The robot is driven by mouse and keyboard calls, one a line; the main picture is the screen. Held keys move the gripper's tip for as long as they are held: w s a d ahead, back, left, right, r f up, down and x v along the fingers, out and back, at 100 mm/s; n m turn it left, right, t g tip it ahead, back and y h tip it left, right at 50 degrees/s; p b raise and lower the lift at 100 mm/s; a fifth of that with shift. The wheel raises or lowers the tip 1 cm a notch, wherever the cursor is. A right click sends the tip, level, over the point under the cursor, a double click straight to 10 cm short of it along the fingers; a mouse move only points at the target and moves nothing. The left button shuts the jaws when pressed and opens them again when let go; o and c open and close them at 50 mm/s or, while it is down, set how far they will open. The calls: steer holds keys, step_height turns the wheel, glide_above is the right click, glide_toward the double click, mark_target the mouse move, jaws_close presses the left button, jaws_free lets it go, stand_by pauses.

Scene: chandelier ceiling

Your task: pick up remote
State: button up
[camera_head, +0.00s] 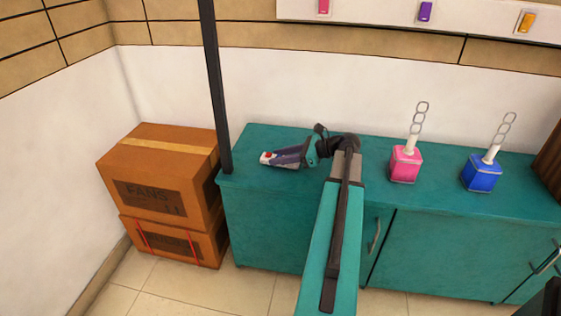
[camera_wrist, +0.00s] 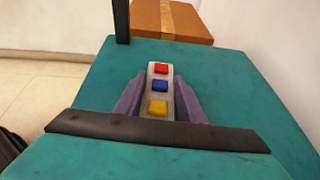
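The remote is a pale bar with red, blue and yellow buttons. In the wrist view the remote (camera_wrist: 159,96) lies lengthwise between the two purple fingers of my gripper (camera_wrist: 160,80), which press close along both its sides. In the head view the white end of the remote (camera_head: 267,158), with its red button, sticks out past the fingertips of my gripper (camera_head: 276,157), over the left part of the teal counter (camera_head: 262,205). I cannot tell whether the remote touches the counter top. Its near end is hidden by the dark gripper body.
A dark post (camera_head: 216,90) rises at the counter's left corner. Stacked cardboard boxes (camera_head: 160,165) stand left of it. A pink bottle (camera_head: 406,163) and a blue bottle (camera_head: 482,173) stand on the counter to the right. A white wall panel (camera_head: 375,12) with small coloured items hangs above.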

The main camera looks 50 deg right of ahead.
mark_target(280, 155)
steer(key=shift+c, duration=0.7)
steer(key=shift+r+p, duration=0.45)
steer(key=shift+r, duration=0.45)
step_height(280, 155, up, 2)
steer(key=shift+r+p, duration=0.1)
steer(key=shift+p, duration=0.35)
steer(key=s+a+p, duration=0.1)
steer(key=s, duration=0.4)
steer(key=s+a+p, duration=0.1)
steer(key=s+a, duration=0.1)
steer(key=s, duration=0.3)
steer(key=s+a+r+p, duration=0.1)
steer(key=s+a, duration=0.1)
steer(key=s, duration=0.3)
steer(key=shift+a, duration=0.2)
